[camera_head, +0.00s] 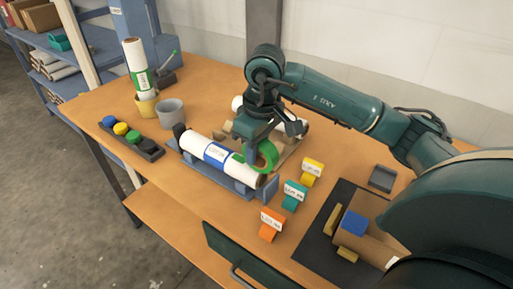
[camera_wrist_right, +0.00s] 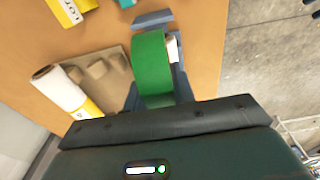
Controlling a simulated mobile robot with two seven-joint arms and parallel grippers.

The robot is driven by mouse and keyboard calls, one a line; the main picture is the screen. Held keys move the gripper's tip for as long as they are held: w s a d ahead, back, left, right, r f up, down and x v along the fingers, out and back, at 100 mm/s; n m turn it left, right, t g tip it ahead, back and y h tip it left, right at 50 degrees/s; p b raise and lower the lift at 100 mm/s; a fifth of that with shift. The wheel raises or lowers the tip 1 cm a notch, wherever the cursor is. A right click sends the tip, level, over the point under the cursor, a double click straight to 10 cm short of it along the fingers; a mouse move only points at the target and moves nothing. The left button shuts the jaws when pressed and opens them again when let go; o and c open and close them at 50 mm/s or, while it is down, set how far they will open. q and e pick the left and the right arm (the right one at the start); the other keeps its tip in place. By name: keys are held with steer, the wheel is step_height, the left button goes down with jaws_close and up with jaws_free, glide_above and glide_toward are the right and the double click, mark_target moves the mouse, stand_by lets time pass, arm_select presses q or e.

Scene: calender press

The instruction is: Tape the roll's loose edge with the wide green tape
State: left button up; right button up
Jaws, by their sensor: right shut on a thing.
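The white roll (camera_head: 200,146) with a blue label lies in a blue-grey cradle (camera_head: 268,187) on the workbench. My right gripper (camera_head: 256,150) is above the roll's right end, pointing down and shut on the wide green tape (camera_head: 271,156). The tape stands on edge, at or just over that end. A green patch shows on the roll beside the tape. In the right wrist view, the green tape (camera_wrist_right: 151,66) is between the fingers, with a white piece beside it. The roll's loose edge cannot be made out. My left gripper is not in view.
Orange (camera_head: 270,224), teal (camera_head: 293,195) and yellow (camera_head: 312,172) labelled holders stand right of the cradle. A cardboard tray with another white roll (camera_wrist_right: 62,90) is behind. A grey cup (camera_head: 171,114) and dark rack (camera_head: 148,150) are left.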

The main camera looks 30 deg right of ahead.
steer(key=shift+f+b, duration=0.25)
steer(key=shift+b, duration=0.1)
stand_by(0.7)
steer(key=shift+w, duration=0.15)
steer(key=shift+w+a, duration=0.25)
steer(key=shift+w, duration=0.15)
steer(key=shift+w+b, duration=0.1)
steer(key=shift+b, duration=0.2)
steer(key=shift+w+a+f, duration=0.1)
steer(key=shift+w+a, duration=0.05)
steer(key=shift+w, duration=0.25)
steer(key=shift+w+a+b, duration=0.1)
steer(key=shift+a+b, duration=0.05)
steer(key=shift+b, duration=0.15)
steer(key=shift+w+a, duration=0.15)
steer(key=shift+w, duration=0.35)
